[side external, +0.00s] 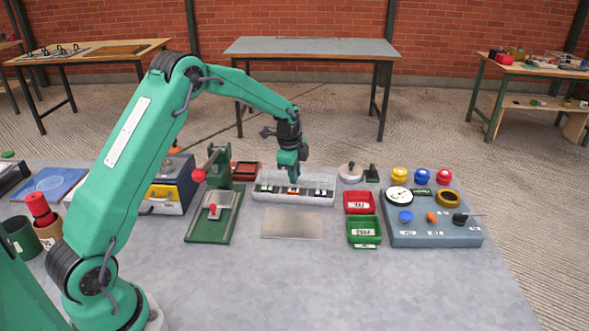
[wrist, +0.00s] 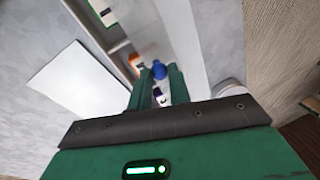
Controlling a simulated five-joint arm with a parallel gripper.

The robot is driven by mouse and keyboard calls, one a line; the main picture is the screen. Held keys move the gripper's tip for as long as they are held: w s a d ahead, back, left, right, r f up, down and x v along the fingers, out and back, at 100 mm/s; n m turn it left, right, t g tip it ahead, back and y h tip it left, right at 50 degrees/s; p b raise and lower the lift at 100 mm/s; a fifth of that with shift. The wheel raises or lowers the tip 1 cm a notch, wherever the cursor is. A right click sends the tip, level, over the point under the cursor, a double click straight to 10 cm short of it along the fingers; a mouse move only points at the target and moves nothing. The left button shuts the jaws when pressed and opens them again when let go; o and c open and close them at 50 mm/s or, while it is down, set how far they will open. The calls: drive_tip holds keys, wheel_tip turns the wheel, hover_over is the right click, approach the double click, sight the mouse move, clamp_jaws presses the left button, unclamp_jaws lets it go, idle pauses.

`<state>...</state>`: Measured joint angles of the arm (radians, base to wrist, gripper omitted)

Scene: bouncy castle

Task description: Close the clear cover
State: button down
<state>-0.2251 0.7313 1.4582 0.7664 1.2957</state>
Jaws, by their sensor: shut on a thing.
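A clear-walled box (side external: 262,198) with several compartments of small parts stands at the back middle of the table. It also shows in the wrist view (wrist: 118,48), with orange, white and purple bits inside. A pale see-through strip along its far side (wrist: 186,45) may be the clear cover; its exact angle is hard to tell. My gripper (side external: 293,182) points down over the middle of the box. In the wrist view its fingers (wrist: 159,72) are shut on a small blue piece (wrist: 158,69). Whether this piece belongs to the cover is unclear. The fingers hide part of the box.
A flat metal plate (side external: 292,224) lies in front of the box. A green lever press (side external: 212,212) stands left. Red (side external: 358,203) and green (side external: 364,230) bins and a blue-grey panel (side external: 435,238) stand right. The front of the table is clear.

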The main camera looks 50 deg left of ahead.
drive_tip(key=shift+s+d, duration=1.25)
drive_tip(key=shift+s, duration=0.25)
drive_tip(key=c, duration=1.3)
unclamp_jaws()
drive_tip(key=shift+r, duration=0.15)
wheel_tip(320, 180, up, 7)
drive_tip(key=s, duration=0.1)
drive_tip(key=shift+s+d+r, duration=0.15)
drive_tip(key=shift+s+r, duration=0.05)
